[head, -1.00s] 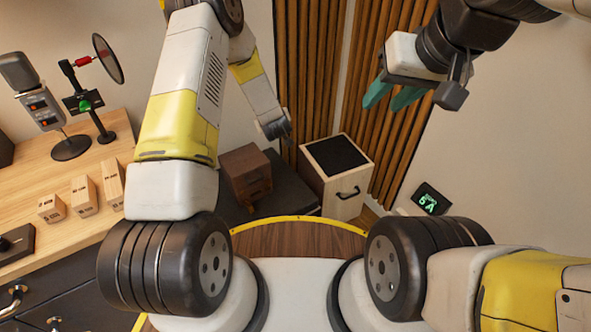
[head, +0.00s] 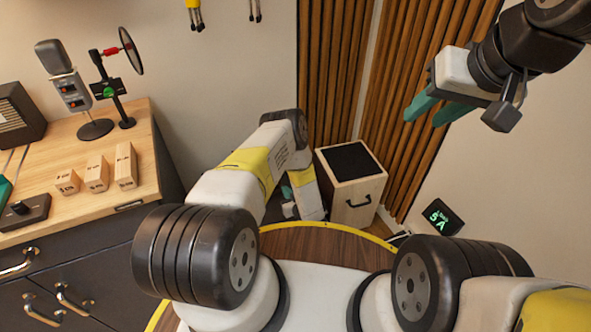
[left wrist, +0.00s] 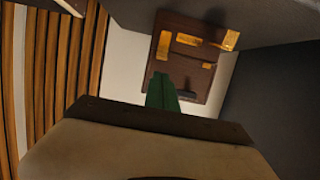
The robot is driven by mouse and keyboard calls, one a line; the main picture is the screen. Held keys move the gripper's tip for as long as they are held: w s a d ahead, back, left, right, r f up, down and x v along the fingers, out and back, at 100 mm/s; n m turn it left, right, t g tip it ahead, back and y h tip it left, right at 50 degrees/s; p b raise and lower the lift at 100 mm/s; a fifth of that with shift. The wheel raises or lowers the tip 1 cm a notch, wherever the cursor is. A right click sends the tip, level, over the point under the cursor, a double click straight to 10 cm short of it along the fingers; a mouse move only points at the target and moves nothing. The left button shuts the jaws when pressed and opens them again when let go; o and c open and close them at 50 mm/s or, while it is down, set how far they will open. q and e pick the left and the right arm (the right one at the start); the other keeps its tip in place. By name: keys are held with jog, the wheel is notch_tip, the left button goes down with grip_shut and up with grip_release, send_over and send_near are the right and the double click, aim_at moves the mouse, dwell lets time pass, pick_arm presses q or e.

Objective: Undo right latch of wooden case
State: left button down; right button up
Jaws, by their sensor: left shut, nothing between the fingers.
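The dark brown wooden case (left wrist: 174,65) shows in the left wrist view with several brass fittings on its face. One brass piece (left wrist: 230,40) sticks out at its upper right corner. I cannot tell which fitting is the right latch. My left gripper (left wrist: 163,80) is shut and empty, its green fingers overlapping the lower part of the case in the picture; contact cannot be told. In the head view the left gripper (head: 288,208) is low by the light box, mostly hidden by my own arm, which also hides the case. My right gripper (head: 423,119) is open and empty, high at the right.
A light wooden box (head: 345,198) with a black top and handle stands right of my left gripper. Wooden slats (head: 385,95) cover the corner behind. A desk (head: 140,180) with a microphone (head: 65,80) and several small blocks is at the left.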

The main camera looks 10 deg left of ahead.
aim_at(280, 184)
pick_arm(q)
jog(key=shift+x, duration=3.25)
jog(key=shift+s+f, duration=0.1)
jog(key=shift+f, duration=0.1)
